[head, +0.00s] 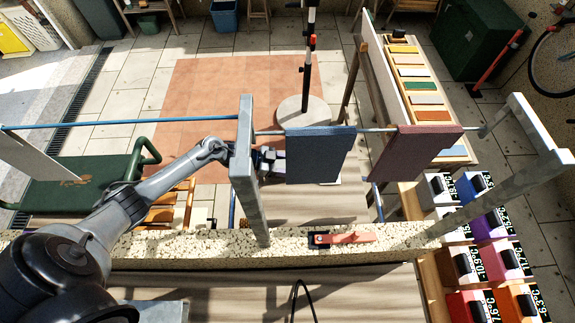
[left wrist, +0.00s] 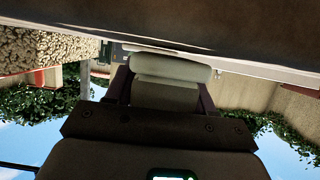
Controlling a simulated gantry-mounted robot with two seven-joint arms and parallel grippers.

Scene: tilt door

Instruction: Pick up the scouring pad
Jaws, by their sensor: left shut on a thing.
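My left arm reaches in from the left, and my left gripper (head: 265,158) is behind the grey post, partly hidden by the post and the hanging blue panel (head: 319,155). In the left wrist view my left gripper (left wrist: 165,88) has its dark fingers on both sides of a pale, rounded block (left wrist: 170,68) and is shut on it. The block may be the scouring pad, but I cannot tell for sure. In the left wrist view a broad dark surface lies just above it; I cannot tell whether they touch. My right gripper is not in view.
A grey post (head: 244,175) stands beside my left wrist. A maroon panel (head: 417,150) hangs from the rod right of the blue one. A speckled ledge (head: 190,242) runs across the front and bears a red handle (head: 345,237). Coloured boxes stand at right.

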